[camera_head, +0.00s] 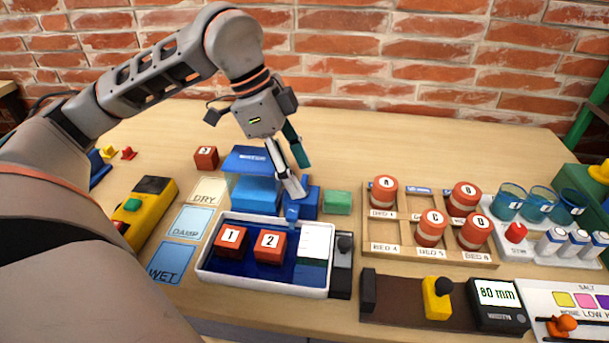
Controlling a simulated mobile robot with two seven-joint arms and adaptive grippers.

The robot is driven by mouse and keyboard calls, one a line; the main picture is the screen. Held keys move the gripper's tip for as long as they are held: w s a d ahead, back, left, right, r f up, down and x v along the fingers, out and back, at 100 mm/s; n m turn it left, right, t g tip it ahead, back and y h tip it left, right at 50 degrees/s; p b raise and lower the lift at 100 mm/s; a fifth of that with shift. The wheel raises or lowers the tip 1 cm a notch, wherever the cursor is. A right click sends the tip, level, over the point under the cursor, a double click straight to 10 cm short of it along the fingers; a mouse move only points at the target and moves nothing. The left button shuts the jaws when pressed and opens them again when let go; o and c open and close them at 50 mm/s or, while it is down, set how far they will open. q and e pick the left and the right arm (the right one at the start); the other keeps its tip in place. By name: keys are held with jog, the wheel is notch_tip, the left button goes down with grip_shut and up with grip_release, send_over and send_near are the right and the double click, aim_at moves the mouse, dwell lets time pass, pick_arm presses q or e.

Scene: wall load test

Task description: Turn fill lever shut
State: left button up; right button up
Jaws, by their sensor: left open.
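A blue tank (257,191) stands behind a white tray (222,278). A blue block with a small blue lever (291,212) is at the tank's right, above the tray's back edge; I take this to be the fill lever. My left gripper (299,180) reaches down from above, open, its fingertips just over the lever and block. Its fingers partly hide the block, and I cannot tell whether they touch the lever. The tray holds dark blue water, brick 1 (230,239) and brick 2 (270,246). My right gripper is not in view.
Brick 3 (206,157) stands behind the cards marked DRY, DAMP and WET at the left. A green sponge-like block (337,202) is close to the right of the gripper. A wooden rack (405,233) with lettered red-and-white pots stands further right. The back of the table is clear.

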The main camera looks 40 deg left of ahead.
pick_arm(q)
jog(key=shift+w+d+f, duration=0.15)
jog(key=shift+d+f, duration=0.1)
jog(key=shift+f, duration=0.4)
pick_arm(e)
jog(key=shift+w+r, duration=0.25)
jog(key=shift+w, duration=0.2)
pick_arm(q)
jog(key=c, duration=1.1)
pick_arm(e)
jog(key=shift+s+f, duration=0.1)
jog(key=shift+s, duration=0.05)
pick_arm(q)
jog(key=shift+r, duration=0.1)
